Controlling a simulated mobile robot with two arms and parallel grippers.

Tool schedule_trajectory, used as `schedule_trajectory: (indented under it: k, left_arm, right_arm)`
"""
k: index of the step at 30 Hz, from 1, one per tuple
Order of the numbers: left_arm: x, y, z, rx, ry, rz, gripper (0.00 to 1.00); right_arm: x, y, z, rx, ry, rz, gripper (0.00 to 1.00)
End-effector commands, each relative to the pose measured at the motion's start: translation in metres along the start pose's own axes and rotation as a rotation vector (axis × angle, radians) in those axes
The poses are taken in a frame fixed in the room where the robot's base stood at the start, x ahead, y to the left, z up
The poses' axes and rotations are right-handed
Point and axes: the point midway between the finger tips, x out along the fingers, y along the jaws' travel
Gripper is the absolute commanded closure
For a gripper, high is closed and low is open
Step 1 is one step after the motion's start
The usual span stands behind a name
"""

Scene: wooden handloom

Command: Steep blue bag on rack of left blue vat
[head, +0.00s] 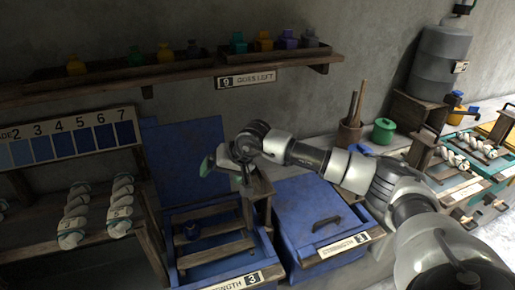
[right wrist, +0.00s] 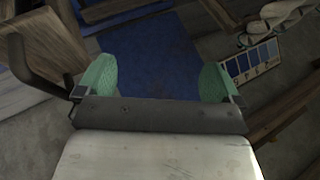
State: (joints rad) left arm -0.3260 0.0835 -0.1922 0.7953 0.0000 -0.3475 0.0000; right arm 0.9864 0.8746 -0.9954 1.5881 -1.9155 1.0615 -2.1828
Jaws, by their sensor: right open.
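The left blue vat (head: 259,251) stands open, its blue lid (head: 185,150) raised behind it. A wooden rack (head: 215,252) sits in its mouth. A small dark blue bag (head: 192,230) is at the rack's left part; whether it rests on the slats or lower I cannot tell. My right gripper (head: 226,172) is above the back of this vat, apart from the bag. Its green fingers are spread with nothing between them. In the right wrist view, the open gripper (right wrist: 158,78) faces the blue lid (right wrist: 155,50). My left gripper is out of view.
A closed blue vat (head: 300,212) stands just right. A shade chart (head: 70,140) and shelf with white skeins (head: 72,215) are at left. A wall shelf (head: 190,68) holds several small coloured bags above. A green pot (head: 383,131) and grey tank (head: 437,62) stand right.

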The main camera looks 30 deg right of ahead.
Motion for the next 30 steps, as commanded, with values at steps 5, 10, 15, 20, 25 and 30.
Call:
schedule_trajectory:
  k: [5, 10, 15, 20, 25, 30]
  left_arm:
    - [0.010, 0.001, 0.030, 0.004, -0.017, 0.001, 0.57]
    - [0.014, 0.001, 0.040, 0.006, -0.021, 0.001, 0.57]
    - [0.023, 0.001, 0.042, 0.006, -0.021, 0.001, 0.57]
    - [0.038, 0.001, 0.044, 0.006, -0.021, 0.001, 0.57]
    - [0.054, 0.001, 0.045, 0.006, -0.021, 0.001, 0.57]
    - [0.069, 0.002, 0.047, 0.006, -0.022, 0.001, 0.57]
  right_arm:
    - [-0.042, 0.062, -0.051, -0.186, 0.064, 0.324, 0.04]
    - [-0.059, 0.084, -0.065, -0.237, 0.068, 0.442, 0.04]
    - [-0.049, 0.092, -0.061, -0.241, 0.066, 0.449, 0.04]
    - [-0.031, 0.102, -0.054, -0.240, 0.066, 0.448, 0.04]
    - [-0.011, 0.114, -0.046, -0.239, 0.067, 0.446, 0.04]
    - [0.009, 0.125, -0.038, -0.238, 0.066, 0.445, 0.04]
